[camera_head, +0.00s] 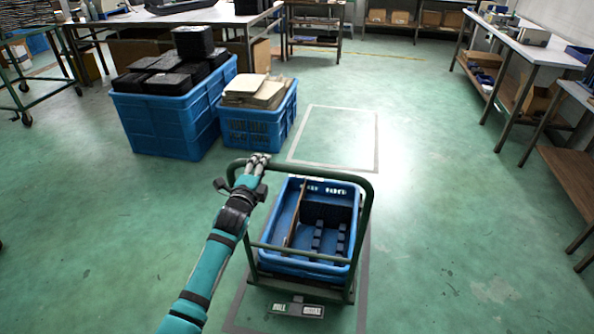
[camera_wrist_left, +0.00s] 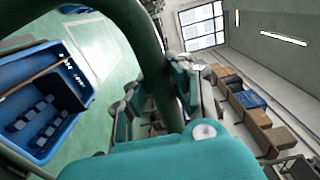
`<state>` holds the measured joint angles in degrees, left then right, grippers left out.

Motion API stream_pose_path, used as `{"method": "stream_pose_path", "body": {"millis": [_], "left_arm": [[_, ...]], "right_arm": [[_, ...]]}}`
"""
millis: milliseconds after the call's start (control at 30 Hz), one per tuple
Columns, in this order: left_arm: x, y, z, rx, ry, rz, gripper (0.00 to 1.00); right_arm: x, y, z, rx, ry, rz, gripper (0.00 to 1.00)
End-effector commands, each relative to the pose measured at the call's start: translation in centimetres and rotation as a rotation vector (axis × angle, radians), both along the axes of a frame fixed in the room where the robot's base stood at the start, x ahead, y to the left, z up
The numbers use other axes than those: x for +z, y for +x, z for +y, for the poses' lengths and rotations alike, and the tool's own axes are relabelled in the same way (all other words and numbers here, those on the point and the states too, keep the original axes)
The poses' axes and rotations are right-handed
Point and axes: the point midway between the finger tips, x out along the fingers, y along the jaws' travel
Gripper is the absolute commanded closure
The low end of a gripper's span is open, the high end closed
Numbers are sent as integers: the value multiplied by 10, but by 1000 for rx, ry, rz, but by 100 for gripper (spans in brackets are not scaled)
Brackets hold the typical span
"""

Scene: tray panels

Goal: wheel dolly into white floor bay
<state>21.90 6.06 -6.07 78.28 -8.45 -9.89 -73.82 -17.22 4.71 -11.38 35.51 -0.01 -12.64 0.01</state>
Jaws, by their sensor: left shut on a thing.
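The dolly is a green tube-handled cart (camera_head: 366,215) in the lower middle of the head view, carrying a blue crate (camera_head: 325,266) with a brown divider and black parts inside. My left gripper (camera_head: 257,162) is shut on the top left of the dolly's handle. In the left wrist view the green handle tube (camera_wrist_left: 135,35) runs close past the camera, with the blue crate (camera_wrist_left: 68,112) at left. The white floor bay (camera_head: 376,142) is a white-outlined rectangle on the green floor, beyond the dolly and empty. My right gripper is not seen.
A large blue crate of black blocks (camera_head: 165,125) and a smaller blue crate of tan pieces (camera_head: 255,130) stand left of the bay. A grey-outlined area (camera_head: 362,302) lies around the dolly. Workbenches (camera_head: 540,52) line the right; the floor between is clear.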

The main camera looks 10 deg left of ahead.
Motion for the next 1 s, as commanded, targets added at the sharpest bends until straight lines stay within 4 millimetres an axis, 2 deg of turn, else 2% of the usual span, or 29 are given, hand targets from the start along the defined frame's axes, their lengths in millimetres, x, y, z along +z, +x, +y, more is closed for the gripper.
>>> {"method": "stream_pose_path", "body": {"millis": [333,700,1000], "left_arm": [[-3,4,0,0,0,1,100],[-6,55,1,-2,2,-1,100],[-4,77,0,-4,1,-1,100]], "right_arm": [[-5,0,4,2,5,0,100],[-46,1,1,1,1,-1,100],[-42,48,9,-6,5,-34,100]]}}
